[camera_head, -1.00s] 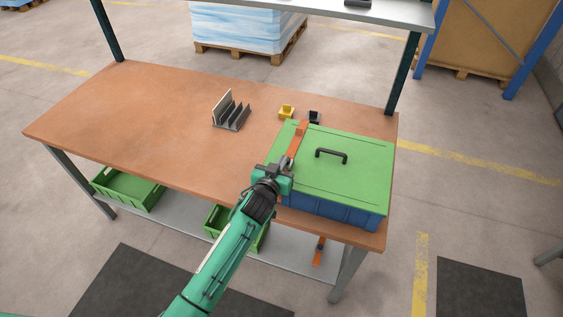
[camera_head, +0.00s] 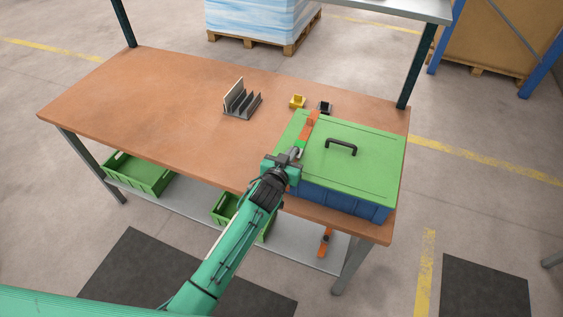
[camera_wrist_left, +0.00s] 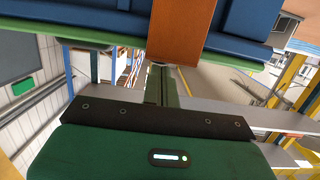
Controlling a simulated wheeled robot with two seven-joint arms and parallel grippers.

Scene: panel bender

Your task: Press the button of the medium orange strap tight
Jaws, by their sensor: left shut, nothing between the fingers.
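The orange strap (camera_head: 309,126) runs over the left part of the green lid (camera_head: 365,166) of a blue box (camera_head: 340,198). A lower orange piece (camera_head: 325,242) shows below the table edge. In the left wrist view a broad orange band (camera_wrist_left: 176,35) crosses the blue box wall. My left gripper (camera_head: 298,152) is shut and empty, at the strap's near end by the lid's front left. Its closed fingers (camera_wrist_left: 160,85) point towards the box below the band.
The brown table (camera_head: 165,110) is clear at left. The lid has a black handle (camera_head: 341,146). Green crates (camera_head: 140,173) sit on the lower shelf.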

